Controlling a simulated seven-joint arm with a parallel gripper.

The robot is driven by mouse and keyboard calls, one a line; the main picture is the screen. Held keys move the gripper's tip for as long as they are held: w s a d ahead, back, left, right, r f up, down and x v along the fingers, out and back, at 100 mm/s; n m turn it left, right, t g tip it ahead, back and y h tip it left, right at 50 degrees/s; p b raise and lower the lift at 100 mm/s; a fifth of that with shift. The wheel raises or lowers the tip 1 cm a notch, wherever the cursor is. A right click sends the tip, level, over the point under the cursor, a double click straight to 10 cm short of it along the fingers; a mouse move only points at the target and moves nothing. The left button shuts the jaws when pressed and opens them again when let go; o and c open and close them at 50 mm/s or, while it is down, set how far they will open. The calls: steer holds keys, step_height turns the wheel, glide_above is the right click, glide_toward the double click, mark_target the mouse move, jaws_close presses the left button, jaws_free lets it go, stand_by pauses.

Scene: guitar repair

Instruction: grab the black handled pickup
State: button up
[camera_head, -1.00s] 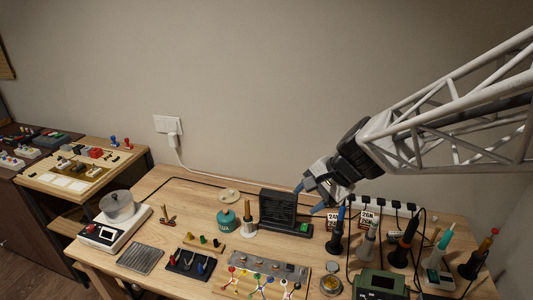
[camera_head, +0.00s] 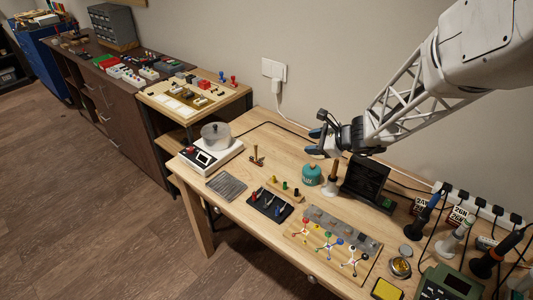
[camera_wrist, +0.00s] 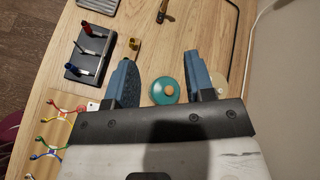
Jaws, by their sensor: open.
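My gripper (camera_head: 317,133) is open and empty above the back of the wooden table. In the wrist view my gripper (camera_wrist: 159,60) has two blue fingers spread wide, with the teal jar (camera_wrist: 165,91) below between them. A black block (camera_head: 266,207) on the table holds a few small handled pieces, and it also shows in the wrist view (camera_wrist: 91,70). There a red handle (camera_wrist: 92,30) and a blue handle (camera_wrist: 72,71) stand out. A darker piece sits between them. I cannot tell for certain which thing is the black handled pickup.
A black stand (camera_head: 365,180) and a copper-coloured tool on a white base (camera_head: 331,183) stand near the jar. A white scale (camera_head: 212,157) is at the table's left end. Soldering irons and cables crowd the right. A side table (camera_head: 194,111) adjoins on the left.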

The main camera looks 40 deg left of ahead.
steer(key=a+f+m+y, duration=0.1)
steer(key=a+f+m, duration=0.2)
steer(key=a+f, duration=0.6)
steer(key=m+t, duration=0.1)
steer(key=m, duration=0.3)
glide_toward(253, 158)
steer(key=shift+s+a+y, duration=0.15)
steer(key=shift+a+y, duration=0.25)
steer(key=shift+a, duration=0.45)
steer(key=shift+x, duration=1.25)
steer(key=shift+a, duration=0.1)
steer(key=shift+x, duration=2.5)
jaws_close()
